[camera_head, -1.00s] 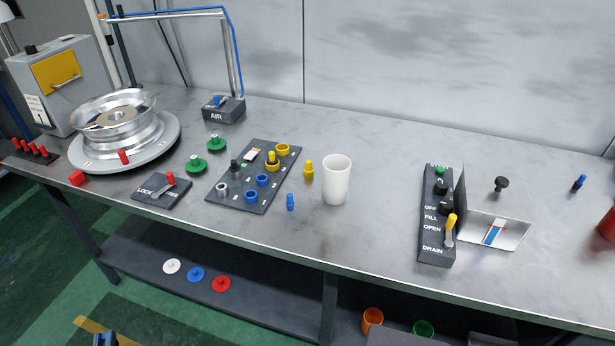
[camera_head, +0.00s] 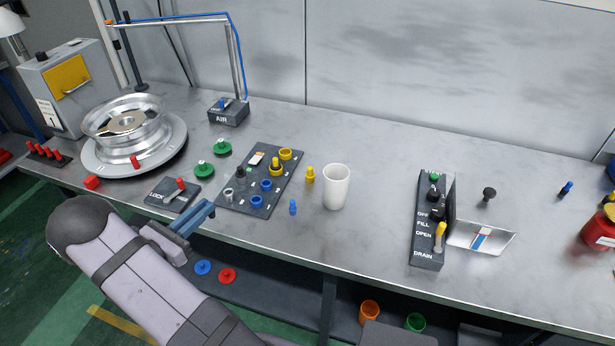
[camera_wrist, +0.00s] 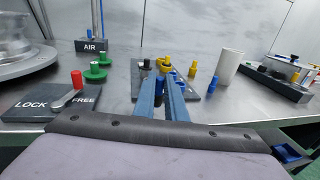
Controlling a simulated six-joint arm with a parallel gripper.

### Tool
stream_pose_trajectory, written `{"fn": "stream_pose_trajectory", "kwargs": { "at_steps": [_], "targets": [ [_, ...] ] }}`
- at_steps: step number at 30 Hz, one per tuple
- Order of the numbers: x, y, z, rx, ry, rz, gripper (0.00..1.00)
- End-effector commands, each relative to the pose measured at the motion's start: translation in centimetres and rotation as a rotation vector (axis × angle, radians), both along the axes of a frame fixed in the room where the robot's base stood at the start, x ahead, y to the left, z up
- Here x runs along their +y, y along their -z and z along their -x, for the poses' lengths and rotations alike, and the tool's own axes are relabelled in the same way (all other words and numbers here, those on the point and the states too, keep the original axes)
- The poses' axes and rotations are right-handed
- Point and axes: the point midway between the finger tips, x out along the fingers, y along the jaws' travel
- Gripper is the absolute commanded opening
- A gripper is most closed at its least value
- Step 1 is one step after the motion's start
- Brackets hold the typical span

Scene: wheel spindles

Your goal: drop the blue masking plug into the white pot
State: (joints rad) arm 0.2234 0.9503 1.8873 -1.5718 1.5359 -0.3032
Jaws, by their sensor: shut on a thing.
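The blue masking plug (camera_head: 293,208) stands upright on the bench near its front edge, just right of the dark pad; it also shows in the wrist view (camera_wrist: 212,86). The white pot (camera_head: 336,187) stands upright to its right, open at the top, and shows in the wrist view (camera_wrist: 228,67). I cannot see to its bottom. My gripper (camera_head: 211,207) is at the front left edge of the pad, left of the plug and apart from it. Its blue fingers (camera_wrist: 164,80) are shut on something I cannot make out.
The dark pad (camera_head: 247,203) holds blue, yellow and grey rings and plugs. A yellow plug (camera_head: 310,175) stands between pad and pot. The LOCK plate (camera_head: 163,194) is beside my gripper. The valve panel (camera_head: 427,240) is at right; bench between pot and panel is clear.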

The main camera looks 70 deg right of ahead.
Motion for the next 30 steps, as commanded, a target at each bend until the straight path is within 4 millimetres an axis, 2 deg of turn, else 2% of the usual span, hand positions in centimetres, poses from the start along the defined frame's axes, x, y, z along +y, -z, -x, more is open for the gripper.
{"fn": "stream_pose_trajectory", "kwargs": {
  "at_steps": [1,6,11,15,18,24,30],
  "targets": [
    [-2.0,-1.3,1.4,-0.003,0.053,0.002,0.00],
    [-7.6,-3.9,5.7,-0.002,0.201,0.005,0.00],
    [-12.2,-6.5,10.6,0.000,0.334,0.011,0.00],
    [-15.5,-8.6,15.3,0.004,0.445,0.016,0.00],
    [-17.4,-10.0,18.6,0.007,0.515,0.020,0.00],
    [-19.8,-12.1,23.9,0.013,0.623,0.025,0.00],
    [-20.7,-13.1,26.7,0.018,0.676,0.027,0.00]
  ]
}}
